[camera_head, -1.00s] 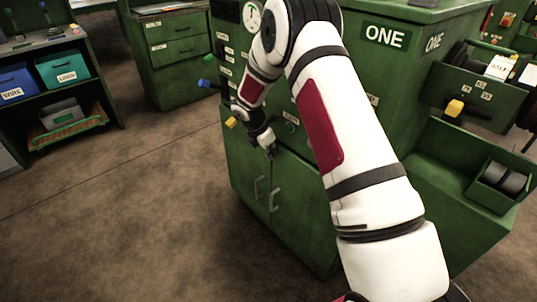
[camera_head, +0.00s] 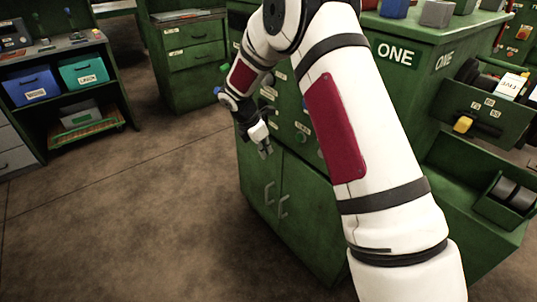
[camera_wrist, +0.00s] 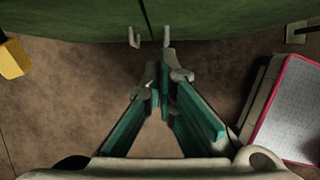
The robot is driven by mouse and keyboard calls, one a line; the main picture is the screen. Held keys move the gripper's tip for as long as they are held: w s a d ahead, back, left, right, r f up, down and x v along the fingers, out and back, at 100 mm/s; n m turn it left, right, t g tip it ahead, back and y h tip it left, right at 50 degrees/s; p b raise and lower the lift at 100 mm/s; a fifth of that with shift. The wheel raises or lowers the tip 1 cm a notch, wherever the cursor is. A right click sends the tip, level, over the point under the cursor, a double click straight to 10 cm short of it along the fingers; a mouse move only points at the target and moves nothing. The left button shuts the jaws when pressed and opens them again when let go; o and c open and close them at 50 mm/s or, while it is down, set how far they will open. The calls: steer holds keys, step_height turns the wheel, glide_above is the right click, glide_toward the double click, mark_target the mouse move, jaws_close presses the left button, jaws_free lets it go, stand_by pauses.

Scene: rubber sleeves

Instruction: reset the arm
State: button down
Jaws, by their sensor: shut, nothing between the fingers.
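My white arm spans the head view from the bottom right up to the top, then bends down to my gripper (camera_head: 266,152). The gripper hangs in front of the green cabinet marked ONE (camera_head: 270,195), just above its two door handles. In the wrist view, the fingers of my gripper (camera_wrist: 160,75) come together at the tips, with nothing between them. The cabinet's lower front (camera_wrist: 90,18) crosses the top of that view, with the pale handles (camera_wrist: 135,38) just beyond the fingertips. Whether the fingers touch the cabinet cannot be told.
A shelf at the left holds a blue bin (camera_head: 32,85) and a teal bin (camera_head: 83,71). A green drawer unit (camera_head: 190,60) stands behind. Open trays with rollers (camera_head: 512,190) jut out at the right. The brown floor (camera_head: 120,220) at the left is clear.

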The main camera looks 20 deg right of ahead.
steer(key=s+r+m, duration=1)
steer(key=s+r, duration=0.9)
steer(key=r, duration=0.2)
steer(key=s+a+r+m+y, duration=0.15)
steer(key=s+m, duration=0.45)
steer(key=s, duration=0.8)
steer(key=s+a+r+m+y, duration=0.1)
steer(key=s+a+m+y, duration=0.3)
steer(key=s, duration=1)
step_height(320, 180, up, 17)
steer(key=d+m+t+h+p, duration=0.1)
steer(key=t+p, duration=0.2)
steer(key=p, duration=1.3)
steer(key=shift+d+r, duration=0.2)
steer(key=shift+d, duration=0.2)
steer(key=shift+w, duration=0.1)
